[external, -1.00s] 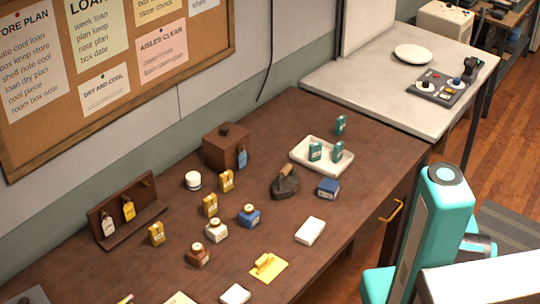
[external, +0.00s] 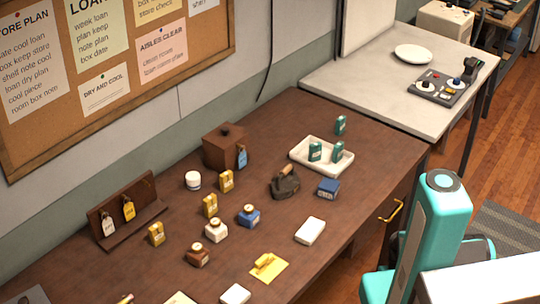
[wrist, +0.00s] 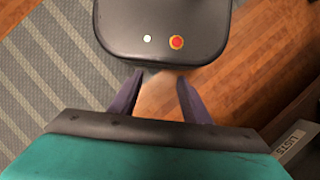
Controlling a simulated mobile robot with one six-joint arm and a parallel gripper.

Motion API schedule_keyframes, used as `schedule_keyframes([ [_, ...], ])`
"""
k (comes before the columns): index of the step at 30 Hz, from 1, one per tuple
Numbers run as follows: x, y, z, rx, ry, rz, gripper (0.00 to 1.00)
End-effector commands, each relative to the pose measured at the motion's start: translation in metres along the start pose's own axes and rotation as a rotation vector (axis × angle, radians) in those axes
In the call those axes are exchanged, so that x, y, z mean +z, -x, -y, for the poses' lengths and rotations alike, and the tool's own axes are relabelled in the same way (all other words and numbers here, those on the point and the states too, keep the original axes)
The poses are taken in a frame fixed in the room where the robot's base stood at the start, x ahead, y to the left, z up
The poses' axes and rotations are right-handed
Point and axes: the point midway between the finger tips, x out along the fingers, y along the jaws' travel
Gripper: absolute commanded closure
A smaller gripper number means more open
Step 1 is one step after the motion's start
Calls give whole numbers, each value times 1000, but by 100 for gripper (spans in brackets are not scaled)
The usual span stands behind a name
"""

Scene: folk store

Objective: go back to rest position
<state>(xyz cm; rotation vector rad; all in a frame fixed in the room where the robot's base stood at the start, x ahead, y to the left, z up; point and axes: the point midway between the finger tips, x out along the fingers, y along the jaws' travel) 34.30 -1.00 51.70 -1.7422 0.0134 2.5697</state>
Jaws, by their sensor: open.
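My gripper (wrist: 160,84) shows in the wrist view with its two dark fingers apart and nothing between them. Below it in that view are wooden floor and a dark rounded housing with a red button, which may be part of my own base. In the external view my teal arm stands at the lower right, beside the brown table (external: 130,262) and clear of its top. My gripper cannot be made out there.
The white tray (external: 298,157) holds teal boxes. A pale counter (external: 350,85) is behind. A striped mat (wrist: 45,75) lies on the floor.

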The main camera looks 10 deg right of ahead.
Motion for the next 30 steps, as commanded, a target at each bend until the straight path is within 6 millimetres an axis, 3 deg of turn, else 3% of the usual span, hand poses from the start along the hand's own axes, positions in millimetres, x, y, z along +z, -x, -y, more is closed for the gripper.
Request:
schedule_keyframes([
  [3,25,-17,6,18,24,76,57],
  [8,39,-25,8,29,35,119,57],
  [30,39,-25,8,28,34,119,57],
])
